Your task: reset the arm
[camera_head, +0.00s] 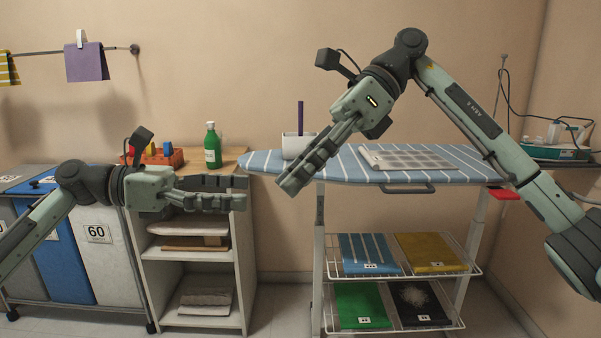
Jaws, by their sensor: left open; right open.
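My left arm reaches in from the left. Its gripper (238,192) points right, in front of the wooden shelf unit's top, and is open and empty. My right arm comes in from the right and bends over high above the ironing board. Its gripper (286,186) points down and to the left near the board's left end, open with nothing held. It hides part of the board's left end. The two grippers are close to each other, with a small gap between them in the picture.
The striped ironing board (352,170) carries a grey panel (408,157) and a white holder (296,146). Folded cloths lie on wire racks below. A green bottle (212,146) and an orange bin (162,158) stand on the shelf unit. Laundry bins (98,260) stand at left.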

